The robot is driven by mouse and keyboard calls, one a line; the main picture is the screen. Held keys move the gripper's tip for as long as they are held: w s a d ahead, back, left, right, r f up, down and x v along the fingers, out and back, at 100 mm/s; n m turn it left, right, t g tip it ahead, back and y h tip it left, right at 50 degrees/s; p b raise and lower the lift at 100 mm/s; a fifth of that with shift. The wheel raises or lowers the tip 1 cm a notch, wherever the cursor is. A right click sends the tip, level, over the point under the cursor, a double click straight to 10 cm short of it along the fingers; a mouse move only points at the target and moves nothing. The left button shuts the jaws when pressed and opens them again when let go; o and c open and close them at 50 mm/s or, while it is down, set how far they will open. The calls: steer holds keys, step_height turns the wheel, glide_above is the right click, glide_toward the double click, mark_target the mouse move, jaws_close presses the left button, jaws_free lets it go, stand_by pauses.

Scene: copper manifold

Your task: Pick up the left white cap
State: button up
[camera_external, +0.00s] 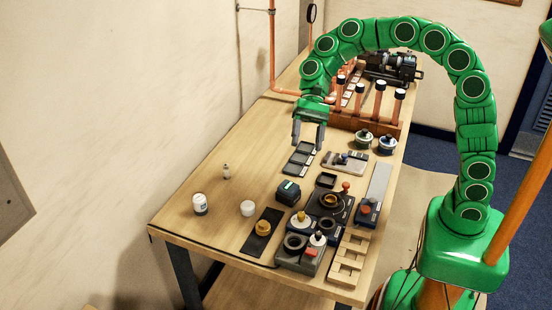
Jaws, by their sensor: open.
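My gripper (308,146) is open and empty, pointing down above the back half of the wooden table, with its fingers apart. A plain white rounded piece (248,208) stands on the front left of the table, well away from my gripper. I cannot tell which of these is the left white cap.
The wooden table (215,175) is bare at the left. Dark flat trays (302,158) lie just below my gripper. Two lidded jars (364,140) stand to the right. Several dark fixtures (330,203) and a slotted wooden rack (351,258) crowd the front right. A wall borders the left.

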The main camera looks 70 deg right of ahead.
steer(key=shift+w+f+m+t+y, duration=0.45)
steer(key=shift+w+f+m+y, duration=0.85)
steer(key=shift+w, duration=2.85)
steer(key=shift+w+f+m+t+y, duration=0.5)
steer(key=shift+w+m, duration=1.5)
steer(key=shift+w, duration=2.1)
glide_toward(247, 204)
steer(key=shift+w+a+f, duration=0.1)
steer(key=shift+a+f, duration=0.85)
steer(key=shift+a, duration=0.05)
steer(key=shift+a+f, duration=0.3)
steer(key=shift+a, duration=0.15)
steer(key=shift+r+x, duration=0.2)
steer(key=shift+x, duration=3.2)
steer(key=c, duration=0.7)
